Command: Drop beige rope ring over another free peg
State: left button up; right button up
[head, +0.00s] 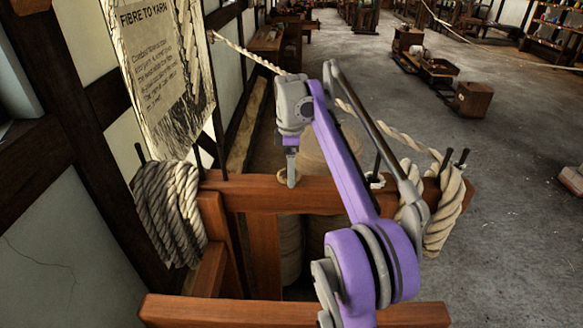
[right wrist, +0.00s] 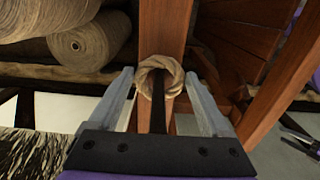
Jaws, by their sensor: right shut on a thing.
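The ring appears to be around this peg, low by the rail. Another pale ring (head: 376,182) is on the rail at a dark peg (head: 378,163) to the right.
Thick rope coils hang at the rail's left end (head: 168,205) and right end (head: 446,212). Thin dark pegs (head: 222,150) rise at the left. A printed sign (head: 160,80) stands behind. A taut rope (head: 245,52) runs past my arm. Large spools (right wrist: 88,45) lie beyond the rail.

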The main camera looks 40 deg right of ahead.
jog(key=shift+f, duration=0.15)
pick_arm(q)
jog(key=shift+f, duration=0.1)
pick_arm(e)
jog(key=o, duration=1.1)
notch_tip(320, 180, up, 11)
jog(key=p, duration=0.3)
pick_arm(q)
jog(key=r, duration=0.1)
jog(key=w+r, duration=0.1)
jog(key=r, duration=0.2)
jog(key=shift+w+r, duration=0.1)
jog(key=shift+w, duration=0.15)
pick_arm(e)
jog(key=shift+f, duration=0.1)
pick_arm(q)
jog(key=shift+s, duration=0.1)
